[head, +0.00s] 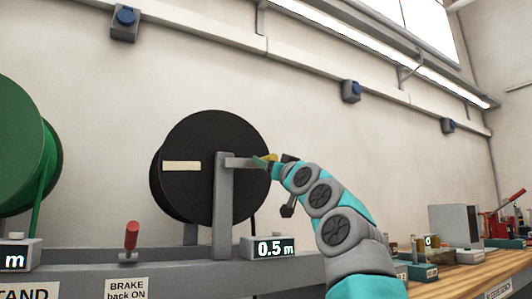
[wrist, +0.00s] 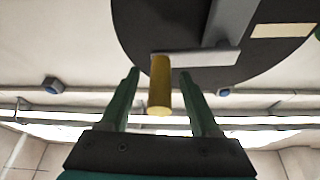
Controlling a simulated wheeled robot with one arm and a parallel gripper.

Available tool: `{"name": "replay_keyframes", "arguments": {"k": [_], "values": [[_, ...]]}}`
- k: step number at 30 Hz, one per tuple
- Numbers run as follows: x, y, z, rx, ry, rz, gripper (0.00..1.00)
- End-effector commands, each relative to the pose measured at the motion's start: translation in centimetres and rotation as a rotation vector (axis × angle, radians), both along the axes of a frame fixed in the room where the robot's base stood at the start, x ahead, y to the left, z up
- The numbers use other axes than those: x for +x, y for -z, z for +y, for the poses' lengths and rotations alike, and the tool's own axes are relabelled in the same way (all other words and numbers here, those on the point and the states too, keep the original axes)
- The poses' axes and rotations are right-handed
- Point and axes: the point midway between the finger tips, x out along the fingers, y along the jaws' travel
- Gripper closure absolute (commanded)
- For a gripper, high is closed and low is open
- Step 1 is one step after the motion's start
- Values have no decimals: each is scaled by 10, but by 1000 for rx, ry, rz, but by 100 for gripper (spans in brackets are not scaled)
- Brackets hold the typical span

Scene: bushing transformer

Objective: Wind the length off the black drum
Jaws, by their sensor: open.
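The black drum (head: 192,140) hangs on a grey stand, with a pale strip (head: 182,166) on its face; it also shows in the wrist view (wrist: 150,25). A grey crank arm (head: 238,162) ends in a yellow handle (wrist: 160,92). My gripper (head: 268,162) is at the crank's end. In the wrist view its green fingers are open, one on each side of the handle, with gaps showing on both sides. A display (head: 274,248) below the drum reads 0.5 m. A red-topped brake lever (head: 131,236) stands upright left of it, above a label reading "BRAKE back ON".
A green drum (head: 25,150) stands at the left, with another display partly in view. A wooden bench (head: 450,272) at the right carries a grey box (head: 455,225) and several small items. The wall behind the drum is bare below the conduit.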

Motion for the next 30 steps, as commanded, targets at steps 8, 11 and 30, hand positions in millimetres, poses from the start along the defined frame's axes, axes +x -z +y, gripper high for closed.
{"name": "replay_keyframes", "arguments": {"k": [8,11,30], "values": [[10,-9,7,2,0,-5,37],[10,-8,7,2,0,-4,37],[10,-7,7,1,-1,-3,100]]}}
